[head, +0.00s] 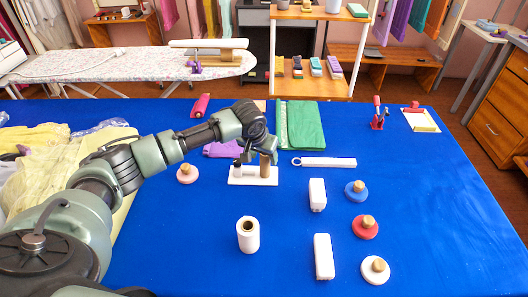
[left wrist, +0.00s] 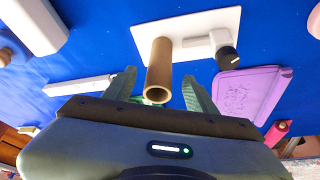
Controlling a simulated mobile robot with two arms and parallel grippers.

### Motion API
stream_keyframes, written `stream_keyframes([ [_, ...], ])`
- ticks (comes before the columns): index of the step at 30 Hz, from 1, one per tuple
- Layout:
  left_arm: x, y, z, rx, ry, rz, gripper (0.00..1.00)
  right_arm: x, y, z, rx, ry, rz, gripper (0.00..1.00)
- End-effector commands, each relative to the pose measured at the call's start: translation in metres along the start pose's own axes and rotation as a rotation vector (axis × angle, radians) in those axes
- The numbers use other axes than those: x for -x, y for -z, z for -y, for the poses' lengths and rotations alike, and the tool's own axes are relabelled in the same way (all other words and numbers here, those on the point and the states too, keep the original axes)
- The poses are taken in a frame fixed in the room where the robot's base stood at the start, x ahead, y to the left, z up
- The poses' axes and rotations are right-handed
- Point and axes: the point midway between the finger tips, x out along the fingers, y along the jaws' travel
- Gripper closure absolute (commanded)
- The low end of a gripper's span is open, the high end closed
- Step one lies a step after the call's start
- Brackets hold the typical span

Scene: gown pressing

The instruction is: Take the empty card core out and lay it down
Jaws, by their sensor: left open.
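The empty card core (head: 264,168) is a brown tube standing on a white holder plate (head: 245,182) on the blue table. The holder also carries a short white post with a black knob (head: 237,163). My left gripper (head: 258,156) is at the top of the core, its arm coming from the left. In the left wrist view the core (left wrist: 159,66) has its open end between the two spread fingers (left wrist: 159,82). A gap shows on each side, so the gripper is open. The holder plate (left wrist: 205,25) shows beyond. My right gripper is not in view.
A white roll (head: 248,236) stands in front of the holder. White blocks (head: 317,195) and round discs with wooden knobs (head: 365,227) stand to the right. A white strip (head: 328,162) and green folded cloth (head: 305,125) lie behind. Bare blue table lies left of the roll.

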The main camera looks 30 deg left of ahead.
Motion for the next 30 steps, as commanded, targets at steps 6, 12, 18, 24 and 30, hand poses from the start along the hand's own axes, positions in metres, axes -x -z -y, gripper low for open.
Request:
stream_keyframes([
  [6, -0.034, 0.000, -0.001, 0.000, -0.001, 0.003, 0.43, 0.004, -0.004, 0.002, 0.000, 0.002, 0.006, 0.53],
  [12, -0.050, 0.000, -0.001, 0.000, -0.001, 0.001, 0.43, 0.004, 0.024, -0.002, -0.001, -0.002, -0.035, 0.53],
  [18, -0.052, 0.000, -0.001, -0.001, -0.001, 0.000, 0.43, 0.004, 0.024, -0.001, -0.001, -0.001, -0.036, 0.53],
  [24, -0.052, 0.000, -0.001, -0.001, -0.001, 0.000, 0.71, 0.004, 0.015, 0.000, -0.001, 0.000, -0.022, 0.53],
  [30, -0.052, 0.000, -0.001, -0.001, -0.001, 0.000, 0.83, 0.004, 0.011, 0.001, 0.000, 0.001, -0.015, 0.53],
])
